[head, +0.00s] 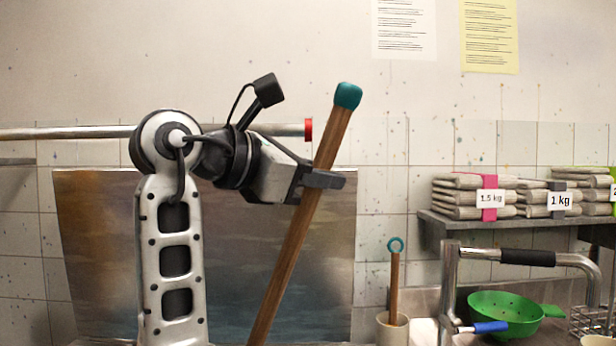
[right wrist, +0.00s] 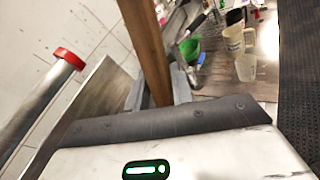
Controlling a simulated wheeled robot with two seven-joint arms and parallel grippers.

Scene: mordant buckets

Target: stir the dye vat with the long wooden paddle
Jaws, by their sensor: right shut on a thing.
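The long wooden paddle (head: 298,240) has a brown shaft and a teal cap at its top end. It leans, with its top to the right, and its lower end runs out of the bottom of the head view. My right gripper (head: 323,180) is shut on the shaft a little below the cap. In the right wrist view the shaft (right wrist: 146,45) stands between the two grey fingers (right wrist: 158,97). The dye vat cannot be made out in either view. My left gripper is not in view.
A metal rail with a red end (head: 308,130) runs along the wall behind my arm. A shelf (head: 470,222) with folded cloth bundles is at the right. Below are a metal tap (head: 452,270), a green colander (head: 502,312) and a beige pot (head: 393,328) holding a teal-ringed wooden handle.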

